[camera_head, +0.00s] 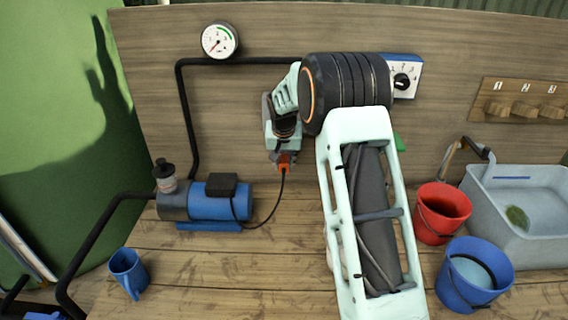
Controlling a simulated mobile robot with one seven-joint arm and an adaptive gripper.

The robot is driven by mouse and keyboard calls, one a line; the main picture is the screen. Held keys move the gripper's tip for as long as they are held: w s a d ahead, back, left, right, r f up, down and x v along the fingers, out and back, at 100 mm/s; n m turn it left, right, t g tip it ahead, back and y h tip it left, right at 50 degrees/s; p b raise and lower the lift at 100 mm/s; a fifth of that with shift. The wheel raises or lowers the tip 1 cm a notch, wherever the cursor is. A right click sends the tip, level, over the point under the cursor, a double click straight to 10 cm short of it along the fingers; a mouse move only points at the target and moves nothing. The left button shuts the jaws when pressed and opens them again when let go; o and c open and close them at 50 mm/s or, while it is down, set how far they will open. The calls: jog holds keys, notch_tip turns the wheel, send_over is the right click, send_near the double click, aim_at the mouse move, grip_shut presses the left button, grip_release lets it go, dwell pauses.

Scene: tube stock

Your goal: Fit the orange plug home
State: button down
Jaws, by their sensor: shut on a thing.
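The orange plug (284,163) is in front of the wooden back panel, left of the picture's middle. A black cord runs from it down and left to the blue pump (220,202) on the bench. My gripper (284,154) is shut on the plug, pointing down, above the bench. The fingertips are small and partly dark here. No socket shows clearly; my arm covers part of the panel to the right. A small green piece (399,143) shows just past my arm's right edge, partly hidden.
A gauge (220,40) and a dial box (404,77) are on the panel. A blue mug (128,272), a red bucket (442,212), a blue bucket (474,274) and a grey basin (520,218) stand on the bench. The bench between pump and my arm is clear except for the cord.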

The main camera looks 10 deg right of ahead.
dwell(0.4)
jog(key=c, duration=1.6)
grip_release()
jog(key=v, duration=1.2)
jog(key=shift+w, duration=0.1)
